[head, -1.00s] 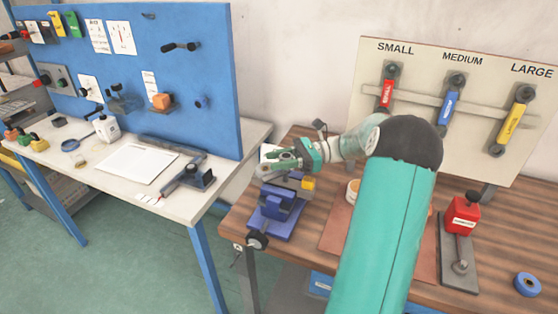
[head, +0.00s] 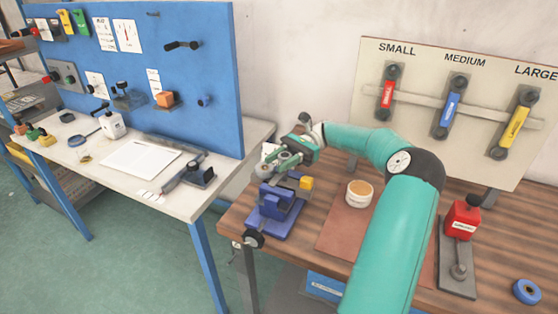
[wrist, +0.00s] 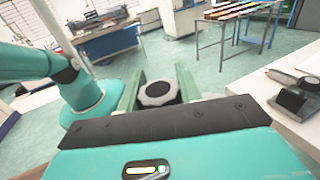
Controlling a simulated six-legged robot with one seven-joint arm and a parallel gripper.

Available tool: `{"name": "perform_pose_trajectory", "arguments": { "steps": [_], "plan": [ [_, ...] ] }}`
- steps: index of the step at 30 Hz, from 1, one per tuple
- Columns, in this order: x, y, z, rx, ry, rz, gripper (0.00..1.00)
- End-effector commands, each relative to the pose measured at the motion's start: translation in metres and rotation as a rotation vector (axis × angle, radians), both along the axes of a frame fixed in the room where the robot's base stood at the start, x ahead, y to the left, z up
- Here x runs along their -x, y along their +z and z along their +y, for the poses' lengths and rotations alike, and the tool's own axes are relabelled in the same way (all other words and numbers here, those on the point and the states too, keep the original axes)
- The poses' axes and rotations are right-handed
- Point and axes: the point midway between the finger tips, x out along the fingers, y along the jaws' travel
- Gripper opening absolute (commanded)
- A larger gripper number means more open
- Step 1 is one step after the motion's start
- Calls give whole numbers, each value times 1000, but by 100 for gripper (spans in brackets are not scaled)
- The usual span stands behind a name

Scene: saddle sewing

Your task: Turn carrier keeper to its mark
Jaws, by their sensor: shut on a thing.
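My gripper (head: 272,168) is above the blue vice-like fixture (head: 277,206) on the wooden bench. In the wrist view, my gripper (wrist: 157,88) has its two green fingers on either side of a round knob (wrist: 158,94) with a pale scalloped rim and a dark centre, and is shut on it. I take this knob to be the carrier keeper, though no label shows. A yellow block (head: 306,183) sits at the fixture's right side. I cannot make out the keeper's mark in either view, and my gripper partly hides the fixture's top.
A white tub (head: 359,195) stands on a brown mat right of the fixture. A red block (head: 462,219) with a lever and a blue ring (head: 527,291) are further right. A board with SMALL, MEDIUM and LARGE levers (head: 450,105) stands behind. A white bench (head: 140,160) is left.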

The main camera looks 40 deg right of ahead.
Motion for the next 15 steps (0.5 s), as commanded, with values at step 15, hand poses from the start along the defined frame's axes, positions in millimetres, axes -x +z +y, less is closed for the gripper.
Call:
{"name": "perform_pose_trajectory", "arguments": {
  "steps": [15],
  "plan": [
    [3,0,-1,-2,118,-2,0]
  ]
}}
